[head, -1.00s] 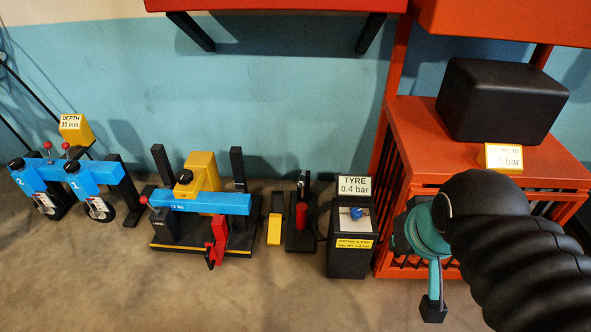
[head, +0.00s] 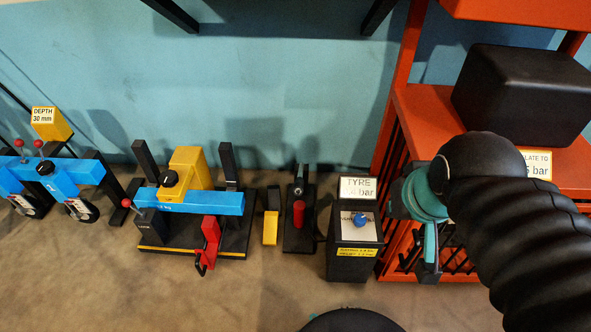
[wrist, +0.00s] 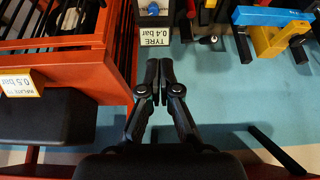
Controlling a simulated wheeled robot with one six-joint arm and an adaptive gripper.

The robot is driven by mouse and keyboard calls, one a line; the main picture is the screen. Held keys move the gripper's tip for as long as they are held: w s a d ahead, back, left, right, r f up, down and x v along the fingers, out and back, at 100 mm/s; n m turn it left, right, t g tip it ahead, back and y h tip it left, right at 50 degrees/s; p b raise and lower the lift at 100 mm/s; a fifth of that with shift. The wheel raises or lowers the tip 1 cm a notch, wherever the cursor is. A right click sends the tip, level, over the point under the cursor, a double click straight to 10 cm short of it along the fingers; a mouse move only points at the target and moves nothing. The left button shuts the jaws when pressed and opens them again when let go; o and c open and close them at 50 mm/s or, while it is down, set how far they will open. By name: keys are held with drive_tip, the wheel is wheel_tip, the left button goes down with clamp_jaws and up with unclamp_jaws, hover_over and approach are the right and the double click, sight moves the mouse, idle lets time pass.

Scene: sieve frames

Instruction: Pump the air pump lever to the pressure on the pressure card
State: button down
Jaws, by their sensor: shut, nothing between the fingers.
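The pressure card (head: 538,165) is white and yellow and stands on the orange rack; in the wrist view the card (wrist: 21,84) reads 0.5 bar. The tyre readout (head: 358,189) tops a black box (head: 349,266) with a blue knob; in the wrist view the readout (wrist: 155,42) says TYRE 0.4 bar. What looks like the air pump, a dark base (head: 299,241) with a red handle (head: 299,214), stands left of that box. My gripper (wrist: 159,65) is shut and empty, apart from the pump; its fingers are hard to make out in the head view.
A black block (head: 522,95) sits on the orange rack (head: 425,110) at the right. A yellow pedal-like piece (head: 270,229) is left of the pump. A blue beam fixture (head: 205,202) with a red lever stands farther left. The floor in front is clear.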

drive_tip(key=w+a+f+g, duration=0.1)
drive_tip(key=w+a, duration=0.3)
drive_tip(key=w, duration=0.3)
drive_tip(key=w+a+f+g+p, duration=0.1)
drive_tip(key=w+a, duration=0.3)
drive_tip(key=w, duration=0.4)
drive_tip(key=w+a+f+g, duration=0.1)
drive_tip(key=w+a, duration=0.3)
drive_tip(key=w, duration=0.3)
drive_tip(key=w+a+f+n+h, duration=0.1)
drive_tip(key=w+a+f, duration=0.5)
drive_tip(key=a, duration=0.1)
drive_tip(key=shift+w+g+h+p, duration=0.25)
drive_tip(key=shift+g+h+p, duration=0.05)
drive_tip(key=shift+g, duration=0.1)
hover_over(297, 181)
drive_tip(key=w+a, duration=0.1)
drive_tip(key=w, duration=0.1)
drive_tip(key=s+a+x, duration=0.1)
drive_tip(key=x, duration=0.8)
drive_tip(key=s+f, duration=0.2)
drive_tip(key=f, duration=0.1)
drive_tip(key=shift+s+d+f, duration=0.1)
drive_tip(key=shift+f, duration=0.1)
drive_tip(key=shift+s+d+f, duration=0.1)
drive_tip(key=shift+s+f, duration=0.2)
drive_tip(key=shift+f, duration=0.1)
drive_tip(key=shift+b, duration=0.3)
